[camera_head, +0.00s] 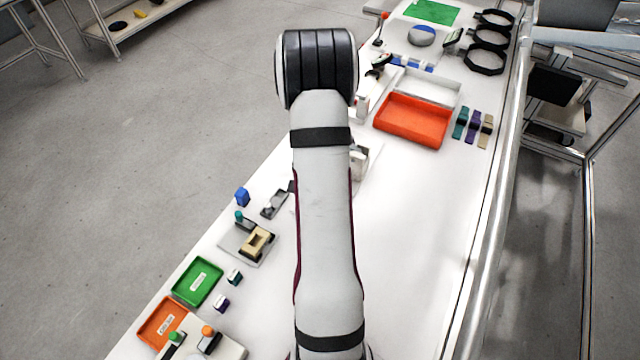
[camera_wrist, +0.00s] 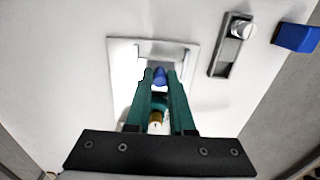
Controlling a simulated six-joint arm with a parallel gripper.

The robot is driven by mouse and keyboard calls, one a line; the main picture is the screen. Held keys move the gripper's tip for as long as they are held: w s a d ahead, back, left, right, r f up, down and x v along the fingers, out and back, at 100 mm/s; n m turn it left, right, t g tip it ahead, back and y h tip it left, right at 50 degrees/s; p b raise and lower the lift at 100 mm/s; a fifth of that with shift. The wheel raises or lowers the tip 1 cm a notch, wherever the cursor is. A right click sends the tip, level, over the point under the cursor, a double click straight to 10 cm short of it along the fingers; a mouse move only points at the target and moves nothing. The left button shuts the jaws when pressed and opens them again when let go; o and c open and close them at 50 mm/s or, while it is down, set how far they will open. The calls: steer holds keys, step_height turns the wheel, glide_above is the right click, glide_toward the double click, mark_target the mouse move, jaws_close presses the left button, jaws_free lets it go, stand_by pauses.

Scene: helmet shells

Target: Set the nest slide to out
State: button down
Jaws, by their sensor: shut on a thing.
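In the wrist view, my gripper (camera_wrist: 160,82) has teal fingers closed around a small blue knob (camera_wrist: 160,75). The knob is at a pale framed plate (camera_wrist: 188,60) with a recess, which I take to be the nest slide's fixture. The slide's body and any in or out marks cannot be made out. A brass-coloured round part (camera_wrist: 155,118) shows between the fingers, nearer the wrist. In the head view my arm hides the gripper and most of this fixture.
A grey slotted bracket with a metal knob (camera_wrist: 232,45) and a blue block (camera_wrist: 297,38) lie right of the plate in the wrist view. In the head view, an orange tray (camera_head: 412,121) stands beyond the arm, and a green tray (camera_head: 197,281) at lower left.

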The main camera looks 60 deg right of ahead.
steer(key=c, duration=0.8)
jaws_free()
steer(key=shift+a, duration=0.15)
steer(key=shift+o, duration=0.2)
step_height(320, 180, up, 16)
steer(key=shift+f, duration=0.15)
steer(key=w+a+r+n+y, duration=0.1)
steer(key=a+r+n, duration=0.25)
steer(key=a, duration=0.95)
steer(key=a+r+n, duration=0.2)
steer(key=a+n, duration=0.2)
steer(key=a, duration=1)
steer(key=s+a+f+n, duration=0.2)
steer(key=s+a+n, duration=0.3)
steer(key=s+a, duration=0.3)
steer(key=shift+s+a+y, duration=0.35)
steer(key=shift+a+y, duration=0.05)
steer(key=shift+a, duration=0.25)
